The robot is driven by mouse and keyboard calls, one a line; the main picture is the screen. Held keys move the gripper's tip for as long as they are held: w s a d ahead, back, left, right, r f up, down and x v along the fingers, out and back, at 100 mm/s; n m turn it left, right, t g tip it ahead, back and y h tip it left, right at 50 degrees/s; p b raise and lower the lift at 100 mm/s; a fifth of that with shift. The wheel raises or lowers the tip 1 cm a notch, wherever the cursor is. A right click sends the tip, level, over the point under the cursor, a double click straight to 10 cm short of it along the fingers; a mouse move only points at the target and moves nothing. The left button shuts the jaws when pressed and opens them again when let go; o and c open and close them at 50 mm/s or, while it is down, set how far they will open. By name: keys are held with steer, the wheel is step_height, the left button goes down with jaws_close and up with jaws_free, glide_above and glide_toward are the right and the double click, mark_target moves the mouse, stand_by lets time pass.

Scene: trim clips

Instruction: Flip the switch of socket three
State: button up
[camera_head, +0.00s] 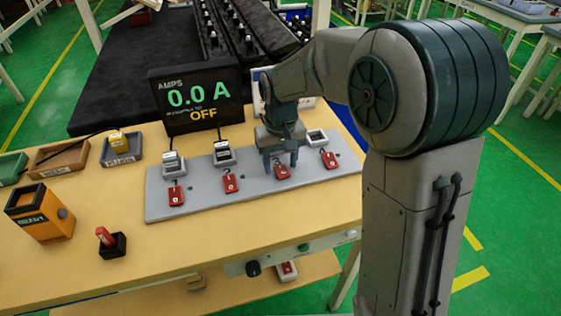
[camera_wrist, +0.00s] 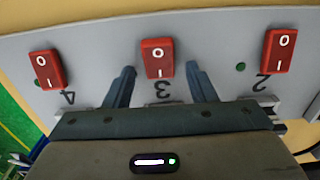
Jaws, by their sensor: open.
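A grey power strip (camera_head: 165,207) lies on the bench with a row of numbered sockets, each with a red rocker switch. The red switch of socket three (camera_head: 282,173) shows just below my gripper (camera_head: 280,164). In the wrist view the switch of socket three (camera_wrist: 158,59), marked "O" and "I", lies above the printed 3, between my two open fingers. The fingers point down at the strip, one on each side of the switch; I cannot tell if they touch the strip. My gripper hides socket three itself.
Neighbouring red switches are two (camera_wrist: 278,50) and four (camera_wrist: 47,70). A display (camera_head: 196,98) behind reads 0.0 A and OFF. Trays and an orange box (camera_head: 40,212) stand left.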

steer(key=shift+f, duration=0.2)
steer(key=c, duration=1)
steer(key=b, duration=0.1)
steer(key=t+b, duration=0.1)
steer(key=b, duration=0.1)
steer(key=shift+s+d+f, duration=0.1)
steer(key=shift+s+f, duration=0.1)
steer(key=shift+f, duration=0.05)
steer(key=t+b, duration=0.1)
steer(key=b, duration=0.1)
steer(key=t+y+b, duration=0.1)
steer(key=t+b, duration=0.1)
steer(key=b, duration=0.1)
steer(key=shift+s+r, duration=0.15)
steer(key=shift+s, duration=0.15)
steer(key=shift+r+t+b, duration=0.2)
steer(key=shift+t+b, duration=0.2)
steer(key=shift+b, duration=0.35)
